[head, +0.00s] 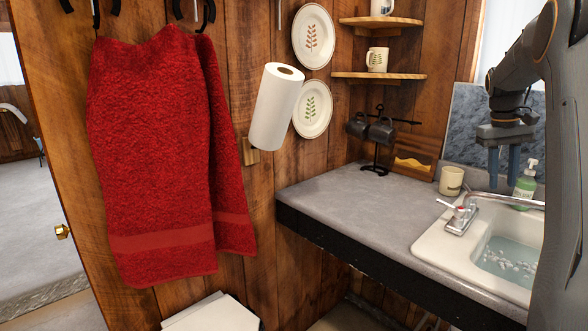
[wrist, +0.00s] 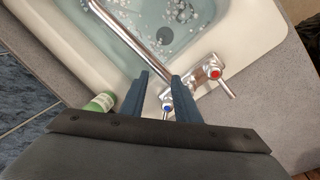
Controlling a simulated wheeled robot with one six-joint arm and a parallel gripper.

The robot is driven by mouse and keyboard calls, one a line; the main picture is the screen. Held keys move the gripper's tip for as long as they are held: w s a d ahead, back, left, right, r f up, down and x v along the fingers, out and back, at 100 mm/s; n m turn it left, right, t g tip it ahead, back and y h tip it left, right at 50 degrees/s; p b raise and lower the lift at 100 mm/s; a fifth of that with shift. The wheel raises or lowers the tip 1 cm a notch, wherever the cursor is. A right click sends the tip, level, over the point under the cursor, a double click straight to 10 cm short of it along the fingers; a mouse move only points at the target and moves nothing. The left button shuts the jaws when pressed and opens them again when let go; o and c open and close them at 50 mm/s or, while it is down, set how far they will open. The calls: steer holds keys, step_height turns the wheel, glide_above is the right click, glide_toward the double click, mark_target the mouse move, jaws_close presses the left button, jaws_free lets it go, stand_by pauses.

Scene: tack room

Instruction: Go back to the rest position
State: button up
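My gripper (head: 503,161) hangs from my arm at the right of the head view, fingers pointing down, above the back of the sink by the faucet. In the wrist view my gripper (wrist: 160,78) shows two blue fingers with a clear gap between them and nothing held. The faucet (wrist: 132,36) with its red and blue handles lies below the fingers. The white sink (wrist: 262,28) holds water and bubbles.
A green soap bottle (head: 525,182) stands behind the sink, close to my gripper in the picture. A cream cup (head: 452,181) and a rack with dark mugs (head: 380,131) stand on the grey counter (head: 350,205), which is clear at the front. A red towel (head: 165,150) hangs left.

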steer(key=shift+n+t+y, duration=0.5)
steer(key=shift+n+y, duration=0.1)
steer(key=shift+n, duration=0.3)
steer(key=s+a+f, duration=0.2)
steer(key=a+f, duration=0.1)
steer(key=a, duration=0.5)
steer(key=s+a+f, duration=0.2)
steer(key=a+f, duration=0.1)
steer(key=a, duration=0.5)
steer(key=s+a+f, duration=0.2)
steer(key=a+f, duration=0.1)
steer(key=a, duration=0.6)
steer(key=shift+f, duration=0.2)
steer(key=s+a+f, duration=0.4)
steer(key=s+a, duration=0.4)
steer(key=s, duration=0.1)
steer(key=s+a+f+y, duration=0.1)
steer(key=s+a+f, duration=0.3)
steer(key=s+a, duration=0.3)
steer(key=s, duration=0.3)
steer(key=shift+s+a+f+n, duration=0.15)
steer(key=shift+a+f+n, duration=0.25)
